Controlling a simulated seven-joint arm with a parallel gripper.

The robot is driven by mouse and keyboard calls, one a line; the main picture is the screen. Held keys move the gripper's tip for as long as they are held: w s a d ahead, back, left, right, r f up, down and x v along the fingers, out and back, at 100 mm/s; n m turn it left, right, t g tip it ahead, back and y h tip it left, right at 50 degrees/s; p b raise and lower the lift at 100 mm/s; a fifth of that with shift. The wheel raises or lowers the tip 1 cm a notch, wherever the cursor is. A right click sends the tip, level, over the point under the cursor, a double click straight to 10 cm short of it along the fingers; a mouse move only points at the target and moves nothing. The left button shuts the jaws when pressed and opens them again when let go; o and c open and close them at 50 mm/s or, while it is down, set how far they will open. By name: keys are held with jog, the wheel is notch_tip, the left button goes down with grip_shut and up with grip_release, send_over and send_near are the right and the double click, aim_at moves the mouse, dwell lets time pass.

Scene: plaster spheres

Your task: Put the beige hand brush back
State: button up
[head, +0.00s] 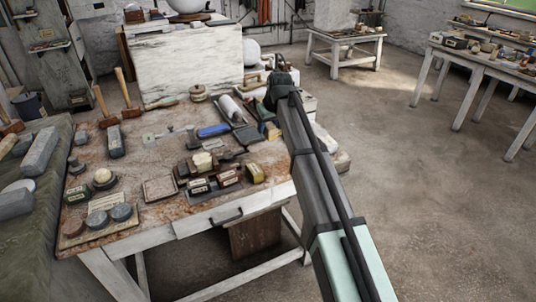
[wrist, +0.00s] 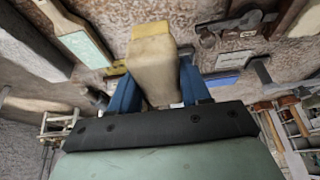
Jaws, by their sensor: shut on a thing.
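The beige hand brush (wrist: 158,62) shows in the wrist view as a pale, worn block between the two blue fingers of my gripper (wrist: 158,82). The fingers press on its sides, and its far end has a yellow edge. In the head view my gripper (head: 268,122) hangs over the right side of the worktable (head: 150,124), near its back right edge. The brush is mostly hidden there by my arm and is too small to make out clearly. I cannot tell whether it touches the tabletop.
A blue-topped tool (head: 213,130) and dark blocks lie left of my gripper. Small labelled boxes (head: 229,176) and a flat tan plate (head: 160,188) sit nearer the front. Mallets (head: 127,92) stand at the back left. A white block (head: 187,62) stands behind the table.

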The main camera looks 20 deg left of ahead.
aim_at(274, 129)
notch_tip(274, 129, down, 10)
jog(key=shift+r, duration=0.1)
dwell(0.4)
jog(key=o, duration=0.9)
jog(key=shift+o, duration=0.2)
jog(key=v, duration=1.2)
